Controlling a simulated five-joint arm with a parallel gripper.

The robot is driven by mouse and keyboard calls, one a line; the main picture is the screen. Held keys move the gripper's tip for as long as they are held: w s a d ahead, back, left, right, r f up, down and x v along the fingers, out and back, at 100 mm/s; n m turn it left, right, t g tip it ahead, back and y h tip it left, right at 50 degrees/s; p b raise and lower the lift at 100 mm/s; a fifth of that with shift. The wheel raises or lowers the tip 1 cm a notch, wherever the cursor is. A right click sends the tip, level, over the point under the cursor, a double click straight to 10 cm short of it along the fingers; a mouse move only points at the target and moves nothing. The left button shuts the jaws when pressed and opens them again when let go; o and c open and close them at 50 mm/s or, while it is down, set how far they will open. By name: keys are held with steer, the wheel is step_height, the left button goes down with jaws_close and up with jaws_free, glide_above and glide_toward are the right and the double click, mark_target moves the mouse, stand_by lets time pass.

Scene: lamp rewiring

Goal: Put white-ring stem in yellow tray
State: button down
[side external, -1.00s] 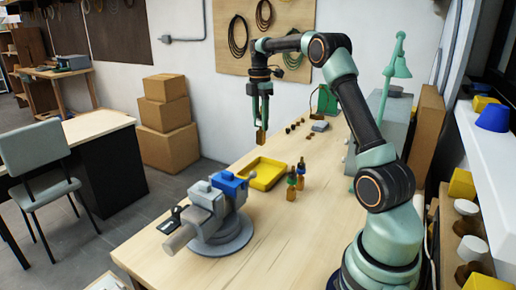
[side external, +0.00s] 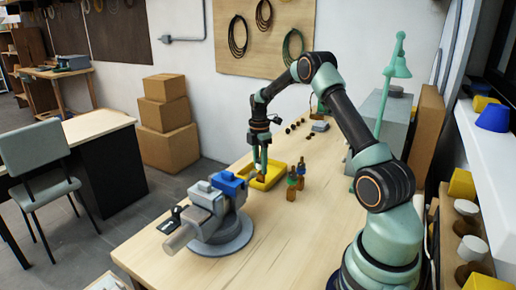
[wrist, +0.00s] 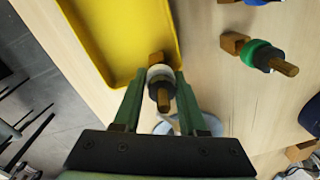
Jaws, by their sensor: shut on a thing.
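The white-ring stem (wrist: 160,74) is between the fingers of my gripper (wrist: 159,82), which is shut on it. It has a brown block at its far end, a dark collar and a brown tip. The yellow tray (wrist: 172,22) lies just beyond and to the left in the wrist view; the stem's block overlaps its near-right corner there. In the side external view my gripper (side external: 261,171) is low at the tray's near-left part (side external: 272,181), with the held stem (side external: 260,177) small there. I cannot tell whether the stem is over the tray or touching it.
A green-ring stem (wrist: 258,54) and a blue-ring stem (side external: 300,171) stand right of the tray. A vise with a blue top (side external: 229,184) stands close in front of the tray.

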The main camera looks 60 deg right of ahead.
steer(key=shift+f, duration=0.25)
steer(key=shift+f, duration=0.15)
steer(key=shift+c, duration=2.3)
jaws_free()
